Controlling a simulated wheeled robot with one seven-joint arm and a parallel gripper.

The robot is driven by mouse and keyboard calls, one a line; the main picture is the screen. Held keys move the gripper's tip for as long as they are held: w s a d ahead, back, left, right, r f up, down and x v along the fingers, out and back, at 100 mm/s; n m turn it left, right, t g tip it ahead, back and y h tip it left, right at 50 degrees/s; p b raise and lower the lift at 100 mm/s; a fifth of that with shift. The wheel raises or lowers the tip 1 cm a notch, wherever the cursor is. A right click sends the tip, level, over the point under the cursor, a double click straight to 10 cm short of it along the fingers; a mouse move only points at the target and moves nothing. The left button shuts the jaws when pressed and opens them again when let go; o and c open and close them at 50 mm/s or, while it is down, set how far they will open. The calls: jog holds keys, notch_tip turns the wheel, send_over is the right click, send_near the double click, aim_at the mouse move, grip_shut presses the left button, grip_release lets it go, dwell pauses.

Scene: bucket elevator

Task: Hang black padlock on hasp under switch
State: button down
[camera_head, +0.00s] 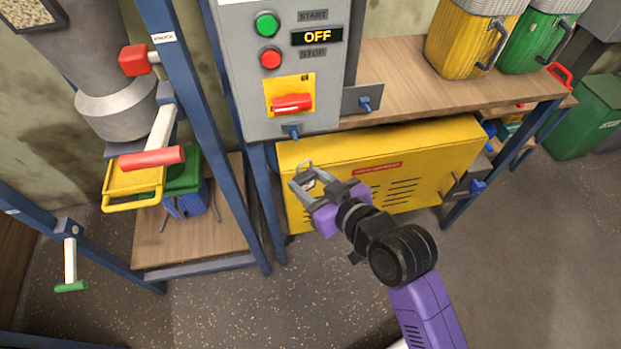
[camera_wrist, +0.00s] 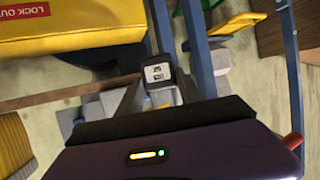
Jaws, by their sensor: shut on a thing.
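The red switch handle (camera_head: 292,102) sits on a yellow plate on the grey control panel. The small hasp (camera_head: 292,130) is under it at the panel's lower edge. My gripper (camera_head: 304,183) is in front of the yellow cabinet, below the hasp and apart from it. It is shut on the black padlock (camera_wrist: 157,72), whose dark body with a pale label shows between the fingers in the wrist view. In the head view a grey shackle (camera_head: 304,167) seems to stick up at the fingertips; the padlock's body is mostly hidden there.
The panel display (camera_head: 317,37) reads OFF. A grey plate with a blue knob (camera_head: 364,103) is right of the hasp. The yellow cabinet (camera_head: 380,165) lies behind my gripper, beneath the wooden bench (camera_head: 410,85). A blue post (camera_head: 205,120) and red-handled lever (camera_head: 152,157) stand left.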

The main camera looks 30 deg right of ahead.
jog(key=w, duration=0.1)
jog(key=w+d, duration=0.1)
jog(key=w, duration=0.1)
jog(key=w+b, duration=0.1)
jog(key=w, duration=0.1)
jog(key=shift+w+d, duration=0.2)
jog(key=shift+d, duration=0.05)
dwell(0.4)
jog(key=shift+w+d, duration=0.1)
jog(key=shift+w, duration=0.05)
dwell(0.6)
jog(key=shift+w+d, duration=0.25)
jog(key=shift+w, duration=0.55)
jog(key=shift+w+d, duration=0.25)
jog(key=shift+w, duration=0.55)
jog(key=shift+f+b, duration=0.35)
jog(key=shift+f, duration=0.45)
jog(key=c, duration=0.7)
grip_release()
